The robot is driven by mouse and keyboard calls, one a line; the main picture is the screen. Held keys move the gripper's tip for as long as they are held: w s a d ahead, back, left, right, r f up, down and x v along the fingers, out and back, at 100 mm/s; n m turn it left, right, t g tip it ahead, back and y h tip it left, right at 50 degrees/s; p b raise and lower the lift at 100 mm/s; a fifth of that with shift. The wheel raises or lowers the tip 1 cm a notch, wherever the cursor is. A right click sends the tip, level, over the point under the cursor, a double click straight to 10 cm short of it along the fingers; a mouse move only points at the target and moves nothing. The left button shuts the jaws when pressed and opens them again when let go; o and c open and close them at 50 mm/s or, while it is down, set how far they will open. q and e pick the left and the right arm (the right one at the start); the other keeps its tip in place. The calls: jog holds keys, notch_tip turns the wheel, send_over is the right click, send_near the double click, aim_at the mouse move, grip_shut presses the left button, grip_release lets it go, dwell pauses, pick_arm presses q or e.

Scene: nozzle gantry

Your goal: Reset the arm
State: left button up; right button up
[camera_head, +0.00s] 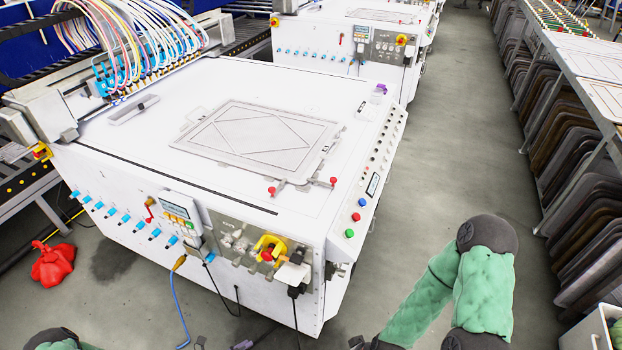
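My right arm (484,290), in green padding with dark joints, comes in at the lower right. Its elbow is raised over the grey floor, right of the white machine, and the forearm slopes down and left. Only a small dark part at its far end (357,342) shows at the bottom edge; the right gripper's fingers cannot be made out. Of my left arm (58,341) only a dark joint and a little green padding show at the bottom left. The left gripper cannot be identified. Small dark pieces at the bottom edge (242,345) are too cut off to tell.
A white machine table (130,150) with a flat frame (262,138) fills the middle. Its front has a yellow-red switch (268,248) and hanging cables. A rack of dark panels (575,140) stands right. A red bag (52,265) lies left. The aisle floor (440,140) is clear.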

pick_arm(q)
jog(key=s+d+f+m+g+y, duration=0.1)
jog(key=s+d+m+g+y, duration=0.4)
jog(key=m, duration=0.9)
jog(key=s+d+f+m+g+y, duration=0.1)
jog(key=s+d+m+g, duration=0.2)
jog(key=s+m+g, duration=0.8)
jog(key=w+d+r+m+t+y+p, duration=0.1)
jog(key=w+m+t, duration=0.5)
jog(key=w+m, duration=0.6)
jog(key=d+r+m+y, duration=0.1)
jog(key=m+y, duration=0.1)
jog(key=m, duration=0.2)
jog(key=shift+d+r, duration=0.15)
jog(key=shift+r, duration=0.2)
